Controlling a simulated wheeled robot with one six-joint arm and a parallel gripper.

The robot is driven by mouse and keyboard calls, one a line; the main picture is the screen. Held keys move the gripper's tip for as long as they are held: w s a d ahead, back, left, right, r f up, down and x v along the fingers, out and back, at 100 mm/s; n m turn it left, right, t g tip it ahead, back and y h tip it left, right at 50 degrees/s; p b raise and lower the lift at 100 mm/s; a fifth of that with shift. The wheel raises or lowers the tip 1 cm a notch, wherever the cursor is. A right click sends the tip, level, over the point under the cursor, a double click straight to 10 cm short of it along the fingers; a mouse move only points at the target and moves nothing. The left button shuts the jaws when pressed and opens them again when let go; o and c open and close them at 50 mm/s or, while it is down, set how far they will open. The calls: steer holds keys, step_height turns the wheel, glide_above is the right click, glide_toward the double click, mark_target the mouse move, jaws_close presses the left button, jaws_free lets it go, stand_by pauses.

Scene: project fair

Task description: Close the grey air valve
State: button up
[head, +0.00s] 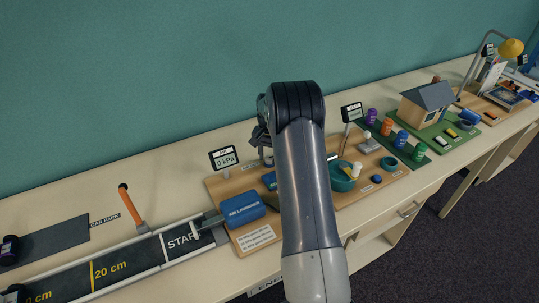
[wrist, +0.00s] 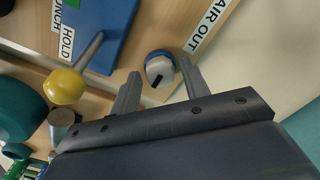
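In the wrist view a small round knob with a pale grey face, a blue side and a black mark (wrist: 160,68) sits on the wooden board by the AIR OUT label (wrist: 212,22). I take it for the air valve; its exact setting is hard to read. My gripper (wrist: 159,70) is open, with one finger on each side of the knob in the picture; I cannot tell whether they touch it. In the head view my gripper (head: 261,136) is partly hidden behind my arm, and I cannot make out the knob there.
A yellow-knobbed lever (wrist: 64,86) stands close by, beside the HOLD label (wrist: 67,43) and a blue panel (wrist: 100,35). A teal round thing (wrist: 18,108) is at the left. In the head view a gauge (head: 224,159) reads 0 kPa above a blue launcher block (head: 242,208).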

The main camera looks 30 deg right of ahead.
steer(key=c, duration=0.8)
steer(key=shift+o, duration=0.2)
steer(key=shift+m, duration=0.3)
steer(key=m+b, duration=0.2)
steer(key=m, duration=0.1)
steer(key=shift+f, duration=0.1)
steer(key=m+b, duration=0.1)
steer(key=m, duration=0.8)
steer(key=shift+m+b, duration=0.3)
steer(key=shift+b, duration=0.1)
steer(key=m, duration=0.4)
steer(key=shift+m, duration=0.3)
